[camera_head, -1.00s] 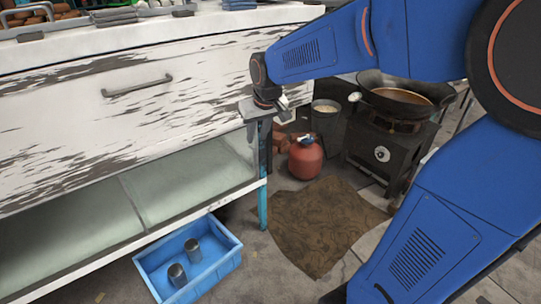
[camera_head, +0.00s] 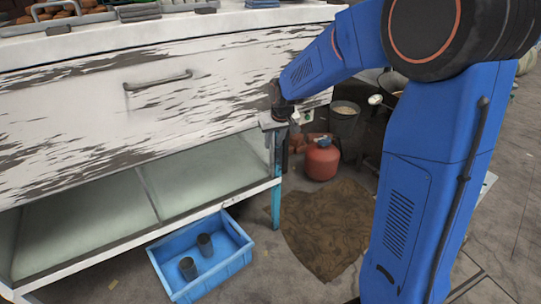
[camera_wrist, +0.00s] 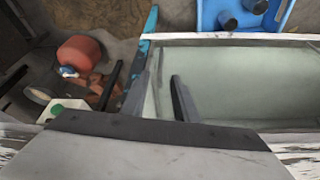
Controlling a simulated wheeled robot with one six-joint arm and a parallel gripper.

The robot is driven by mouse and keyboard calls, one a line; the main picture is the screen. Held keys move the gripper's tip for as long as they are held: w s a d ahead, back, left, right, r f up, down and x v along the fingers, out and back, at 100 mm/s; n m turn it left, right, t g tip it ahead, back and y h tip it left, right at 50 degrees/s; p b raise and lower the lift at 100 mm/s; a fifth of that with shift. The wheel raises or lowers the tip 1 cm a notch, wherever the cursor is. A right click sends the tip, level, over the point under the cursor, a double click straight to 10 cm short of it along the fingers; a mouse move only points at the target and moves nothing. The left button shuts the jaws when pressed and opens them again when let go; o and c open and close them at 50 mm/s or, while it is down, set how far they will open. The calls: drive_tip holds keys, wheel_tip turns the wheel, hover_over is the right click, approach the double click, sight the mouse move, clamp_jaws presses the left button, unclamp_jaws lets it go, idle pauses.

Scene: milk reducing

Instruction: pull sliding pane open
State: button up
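The sliding panes are pale greenish glass, set in the white cabinet's lower front. In the head view the right pane (camera_head: 205,182) is nearest my arm and the left pane (camera_head: 85,228) is beside it. The right pane also shows in the wrist view (camera_wrist: 240,85). My gripper (camera_wrist: 147,82) is open, its two dark fingers apart. In the wrist view the blue corner post (camera_wrist: 143,68) and the pane's end edge appear between the fingers. I cannot tell whether either finger touches the pane. In the head view the fingertips are hard to make out.
A blue crate (camera_head: 165,272) with two dark cups stands on the floor before the cabinet. A red gas bottle (camera_head: 322,160), a bucket (camera_head: 344,120) and a brown mat (camera_head: 325,225) are to the right. A drawer handle (camera_head: 158,82) juts out above the panes.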

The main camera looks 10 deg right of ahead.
hover_over(270, 166)
drive_tip(key=f, duration=0.9)
drive_tip(key=shift+w+d, duration=0.1)
drive_tip(key=shift+w, duration=0.2)
clamp_jaws()
idle(0.9)
